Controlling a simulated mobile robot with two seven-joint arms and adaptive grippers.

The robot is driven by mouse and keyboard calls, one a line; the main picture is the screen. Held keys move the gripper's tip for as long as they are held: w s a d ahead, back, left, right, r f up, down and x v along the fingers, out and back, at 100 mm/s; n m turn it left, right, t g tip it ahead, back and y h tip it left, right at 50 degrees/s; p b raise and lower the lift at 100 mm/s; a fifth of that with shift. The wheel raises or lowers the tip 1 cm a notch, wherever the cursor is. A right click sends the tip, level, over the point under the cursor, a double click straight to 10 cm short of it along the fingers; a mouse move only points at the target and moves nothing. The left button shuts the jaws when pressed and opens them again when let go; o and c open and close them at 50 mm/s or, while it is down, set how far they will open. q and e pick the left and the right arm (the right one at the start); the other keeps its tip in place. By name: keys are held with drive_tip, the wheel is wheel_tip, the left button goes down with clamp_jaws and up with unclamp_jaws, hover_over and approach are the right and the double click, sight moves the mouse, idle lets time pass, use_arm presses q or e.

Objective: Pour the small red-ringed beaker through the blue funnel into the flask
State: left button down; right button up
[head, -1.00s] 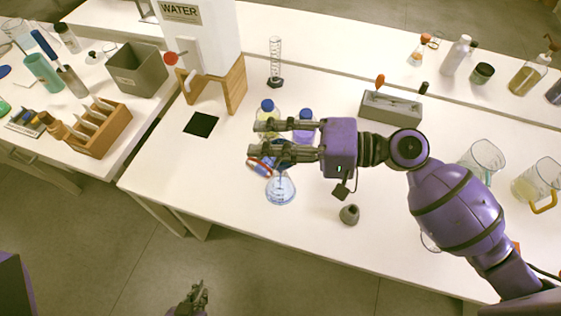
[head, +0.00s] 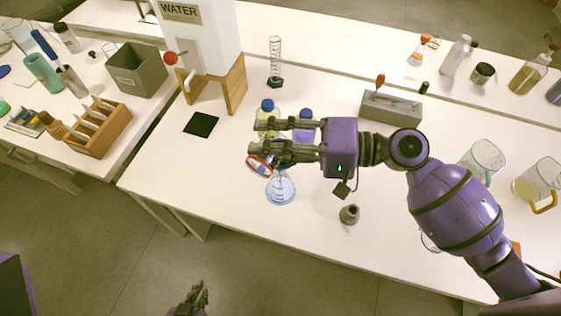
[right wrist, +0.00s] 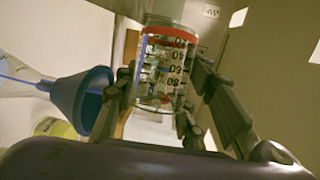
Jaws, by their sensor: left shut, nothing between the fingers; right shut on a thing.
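The small red-ringed beaker (head: 259,165) is held by my right gripper (head: 256,138), whose fingers are closed on its sides. It is tilted in the head view, beside the blue funnel. In the right wrist view the beaker (right wrist: 165,68) shows its red ring and dark marks between the fingers; how much liquid is in it is unclear. The blue funnel (right wrist: 84,98) is just left of it there. The flask (head: 281,190) stands upright on the table below the gripper, with the funnel in its neck, partly hidden by the fingers. My left gripper (head: 199,293) is shut and empty, below the table's front edge.
Two blue-capped bottles (head: 305,124) stand just behind the flask. The water dispenser (head: 205,40) and a black pad (head: 201,124) are back left. The table's front left is clear.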

use_arm(q)
drive_tip(key=shift+f, duration=0.1)
use_arm(e)
drive_tip(key=shift+w+r+m+y, duration=0.1)
drive_tip(key=shift+m+y, duration=0.2)
drive_tip(key=shift+m, duration=0.1)
idle(1.1)
idle(0.6)
drive_tip(key=shift+s+n+h, duration=0.25)
drive_tip(key=shift+n+h, duration=0.25)
drive_tip(key=shift+n, duration=0.3)
drive_tip(key=shift+a+n, duration=0.1)
drive_tip(key=shift+n, duration=0.2)
use_arm(q)
drive_tip(key=shift+w+r, duration=0.3)
drive_tip(key=shift+r, duration=0.15)
use_arm(e)
drive_tip(key=shift+f, duration=0.2)
use_arm(q)
drive_tip(key=shift+r+p, duration=0.1)
drive_tip(key=shift+p, duration=0.2)
use_arm(e)
drive_tip(key=shift+s, duration=0.1)
